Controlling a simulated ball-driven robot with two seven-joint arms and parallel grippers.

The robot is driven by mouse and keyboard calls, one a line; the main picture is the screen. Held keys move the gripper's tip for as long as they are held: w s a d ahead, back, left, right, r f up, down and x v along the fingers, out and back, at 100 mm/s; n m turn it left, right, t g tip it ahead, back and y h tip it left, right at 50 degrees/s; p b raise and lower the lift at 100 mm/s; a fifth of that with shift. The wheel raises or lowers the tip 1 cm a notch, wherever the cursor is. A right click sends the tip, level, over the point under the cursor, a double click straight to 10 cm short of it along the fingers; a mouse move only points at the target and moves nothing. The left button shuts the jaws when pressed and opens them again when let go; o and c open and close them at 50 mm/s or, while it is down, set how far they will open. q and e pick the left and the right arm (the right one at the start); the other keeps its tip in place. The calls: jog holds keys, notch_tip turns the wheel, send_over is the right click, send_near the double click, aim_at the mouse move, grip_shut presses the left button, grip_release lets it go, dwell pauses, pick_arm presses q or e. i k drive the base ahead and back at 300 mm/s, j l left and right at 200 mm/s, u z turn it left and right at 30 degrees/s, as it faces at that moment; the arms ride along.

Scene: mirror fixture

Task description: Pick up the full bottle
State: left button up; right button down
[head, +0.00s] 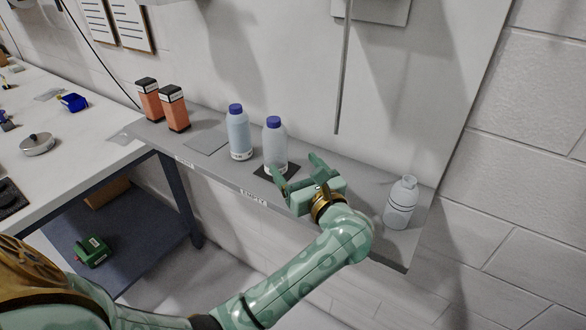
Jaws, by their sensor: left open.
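Three bottles stand upright on a narrow grey shelf (330,198). A pale blue bottle with a dark blue cap (239,136) is the leftmost. A second blue-capped bottle (275,145) stands to its right, on a dark square mat (262,172). A whitish bottle with dark bands and no blue cap (400,206) stands near the shelf's right end. I cannot tell for sure from the picture which bottle is full. My left gripper (298,167) is open and empty, just right of and in front of the middle bottle. My right gripper is not in view.
Two orange cartons (174,110) stand at the shelf's left, beside a bare grey square mat (206,140). An "EMPTY" label (253,197) is on the shelf edge below the middle bottle. A white worktop (85,130) adjoins at left. A thin rod (343,80) hangs behind the gripper.

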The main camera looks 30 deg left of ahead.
aim_at(237, 120)
jog(key=u, duration=1.4)
